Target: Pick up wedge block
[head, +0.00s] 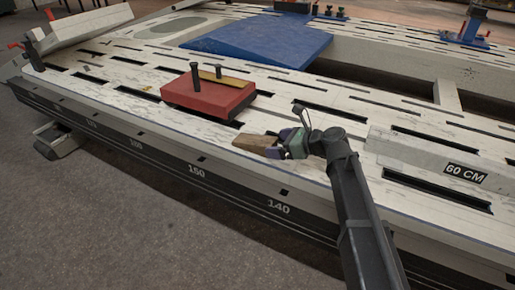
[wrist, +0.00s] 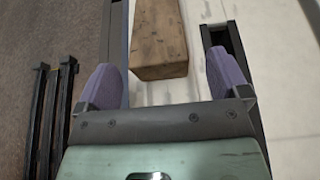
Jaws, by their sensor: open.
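The wedge block (head: 256,145) is a brown wooden piece lying on the white slotted bench near its front edge. In the wrist view the wedge block (wrist: 158,38) lies ahead of and partly between the fingers, nearer the left one, with its far end cut off by the top of the picture. My gripper (head: 283,147) is low over the bench at the right end of the block. In the wrist view my gripper (wrist: 166,85) has its two purple fingers spread apart, with nothing clamped between them.
A red block (head: 208,95) with black pegs and a yellow strip stands behind and left of the wedge. A blue ramp-like plate (head: 260,42) lies farther back. A white beam marked 60 CM (head: 428,158) lies to the right. Dark slots cut the bench top (head: 330,118).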

